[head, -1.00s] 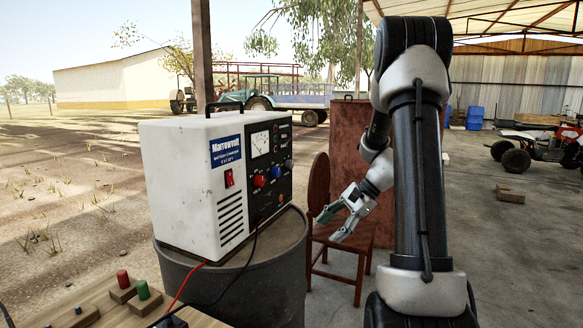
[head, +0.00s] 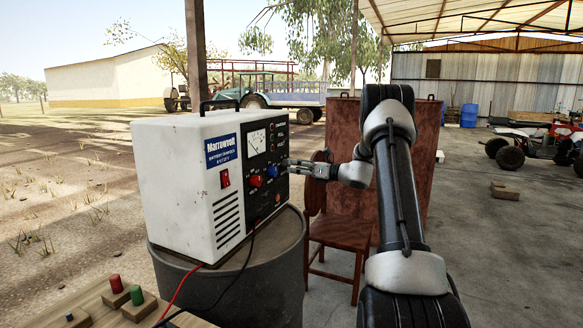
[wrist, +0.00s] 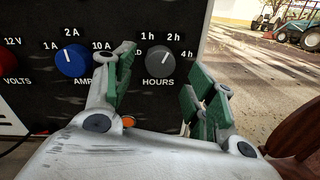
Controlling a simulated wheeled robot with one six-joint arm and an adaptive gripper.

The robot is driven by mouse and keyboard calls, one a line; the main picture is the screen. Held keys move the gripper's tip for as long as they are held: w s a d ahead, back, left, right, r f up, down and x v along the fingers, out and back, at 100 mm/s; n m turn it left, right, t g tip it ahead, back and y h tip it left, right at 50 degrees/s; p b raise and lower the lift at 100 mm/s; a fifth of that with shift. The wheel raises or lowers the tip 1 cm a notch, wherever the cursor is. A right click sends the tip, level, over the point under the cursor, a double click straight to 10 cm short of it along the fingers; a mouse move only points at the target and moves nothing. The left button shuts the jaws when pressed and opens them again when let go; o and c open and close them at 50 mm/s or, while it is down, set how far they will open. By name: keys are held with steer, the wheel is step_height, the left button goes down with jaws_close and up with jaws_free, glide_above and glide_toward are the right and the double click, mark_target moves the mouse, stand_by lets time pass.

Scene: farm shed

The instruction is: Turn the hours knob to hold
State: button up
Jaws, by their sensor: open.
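The battery charger (head: 185,185) is a white box with a black front panel and stands on a grey drum. In the wrist view the grey hours knob (wrist: 160,64) sits above the label HOURS, with 1h, 2h and 4h around it. Only the end of the HOLD mark shows at its left, beside my left finger. In the head view my gripper (head: 292,166) is close to the panel and covers the knob.
The blue amps knob (wrist: 71,61) is just left of my left finger, with the red volts knob (wrist: 6,66) farther left. A brown chair (head: 340,232) stands right of the drum (head: 235,285). A wooden board with coloured pegs (head: 130,300) is at front left.

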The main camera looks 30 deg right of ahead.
steer(key=shift+x, duration=1.4)
steer(key=c, duration=1)
steer(key=shift+c, duration=0.2)
steer(key=shift+n, duration=0.3)
steer(key=n+y, duration=0.1)
steer(key=n, duration=1.9)
steer(key=shift+w+d+g+y, duration=0.1)
steer(key=shift+d+g+y, duration=0.1)
steer(key=shift+g+y, duration=0.15)
